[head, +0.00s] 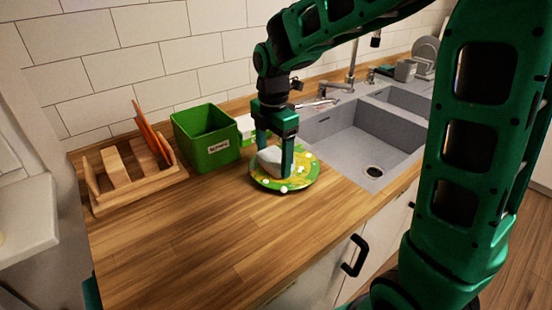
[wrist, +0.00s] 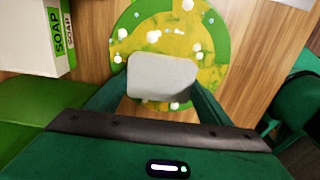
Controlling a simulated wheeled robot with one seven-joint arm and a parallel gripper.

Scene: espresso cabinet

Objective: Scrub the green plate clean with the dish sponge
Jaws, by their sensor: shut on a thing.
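The green plate (head: 308,177) lies on the wooden counter, left of the sink. It is smeared with yellow and dotted with white foam blobs; it also shows in the wrist view (wrist: 222,40). My gripper (head: 279,170) points down over the plate, shut on a pale grey-white sponge (head: 270,158). In the wrist view the sponge (wrist: 162,76) sits between the two fingers, over the plate's near part. I cannot tell whether the sponge touches the plate.
A green bin (head: 208,150) stands left of the plate, with a white soap box (wrist: 38,40) beside it. A wooden rack (head: 135,183) holds orange boards (head: 148,133) at the far left. The grey sink (head: 350,140) is to the right. The front counter is clear.

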